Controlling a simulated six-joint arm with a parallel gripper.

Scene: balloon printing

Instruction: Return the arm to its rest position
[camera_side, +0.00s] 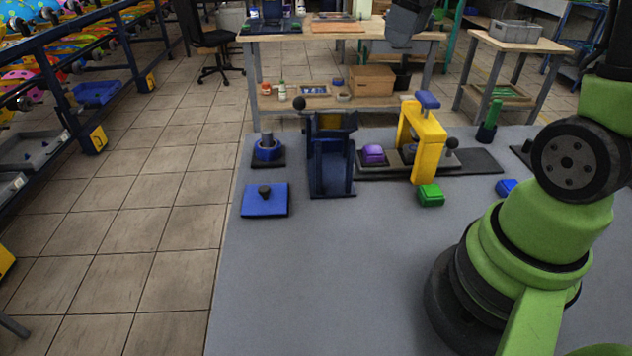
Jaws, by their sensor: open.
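My green arm stands at the right on the grey table (300,280). Its upper part runs out of the picture at the upper right edge, and my gripper is not in view. I cannot tell how close the arm is to its rest position. Near the arm's left side lie a green block (431,195) and a small blue block (507,187), partly near the arm. A yellow frame with a blue top (426,145) stands upright on a dark base plate (475,161), with a purple block (373,154) to its left.
A dark blue stand (331,155) stands at the table's back left. Left of it are a blue plate with a black knob (264,199) and a blue round holder (268,150). A green upright cylinder (489,122) stands at the back right. The table's front left is clear.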

